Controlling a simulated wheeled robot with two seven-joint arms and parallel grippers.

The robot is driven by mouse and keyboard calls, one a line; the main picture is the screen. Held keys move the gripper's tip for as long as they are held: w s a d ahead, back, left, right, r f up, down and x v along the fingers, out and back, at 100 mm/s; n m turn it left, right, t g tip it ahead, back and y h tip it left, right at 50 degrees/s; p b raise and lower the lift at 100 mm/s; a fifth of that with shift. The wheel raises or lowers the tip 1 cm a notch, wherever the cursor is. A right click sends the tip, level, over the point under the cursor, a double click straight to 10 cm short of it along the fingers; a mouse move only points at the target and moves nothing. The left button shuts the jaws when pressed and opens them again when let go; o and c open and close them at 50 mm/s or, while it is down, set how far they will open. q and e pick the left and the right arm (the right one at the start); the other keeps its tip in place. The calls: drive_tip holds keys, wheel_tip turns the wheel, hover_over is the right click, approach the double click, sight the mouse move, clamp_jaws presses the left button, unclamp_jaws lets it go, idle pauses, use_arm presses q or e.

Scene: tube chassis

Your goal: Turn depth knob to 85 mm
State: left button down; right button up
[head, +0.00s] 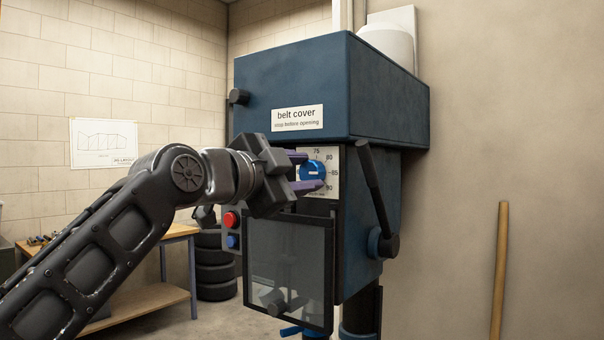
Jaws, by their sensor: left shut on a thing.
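The blue depth knob (313,168) sits on a pale dial plate (333,155) on the front of the blue drill press. The plate reads 75, 80 and 85 from the top round to the right, with a partly covered number below. A white mark shows on the knob and looks roughly level, toward the 85 side; its exact reading is too small to tell. My left gripper (311,172) comes in from the left, its purple fingers above and below the knob, shut on it. My right gripper is out of view.
The belt cover (290,85) overhangs the dial. A dark lever (373,190) hangs just right of it. A clear guard (288,268) and the red button (231,219) are below. A bench (150,298) and stacked tyres (215,265) stand behind left.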

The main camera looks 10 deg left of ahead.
use_arm(q)
drive_tip(key=shift+f, duration=0.15)
drive_tip(key=c, duration=0.9)
unclamp_jaws()
drive_tip(key=b+v, duration=0.2)
drive_tip(key=v, duration=0.6)
